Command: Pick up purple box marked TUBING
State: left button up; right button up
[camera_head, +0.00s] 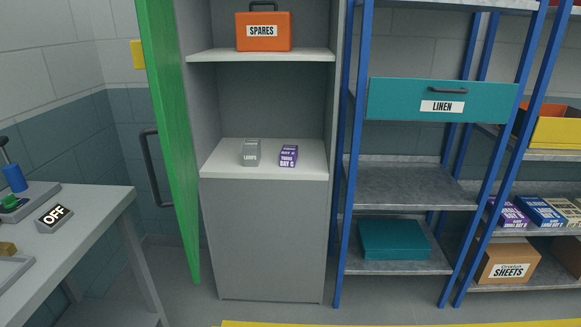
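A small purple box (289,156) stands on the lower shelf of the open grey cabinet. Its front label ends in "BAY C"; the smaller word above is too blurred to read surely. Another purple box (510,214) lies on the rack at the far right, and its label is also too small to read. I cannot tell from the print which one says TUBING. Neither of my grippers is in view.
A grey box (250,153), apparently marked LAMPS, stands left of the cabinet's purple box. An orange SPARES case (263,29) is above. The green door (168,130) stands open at left. A table (90,226) and blue rack (410,183) flank the cabinet.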

aim_at(288, 156)
jog(key=z, duration=0.4)
jog(key=i, duration=1.15)
jog(key=u, duration=0.8)
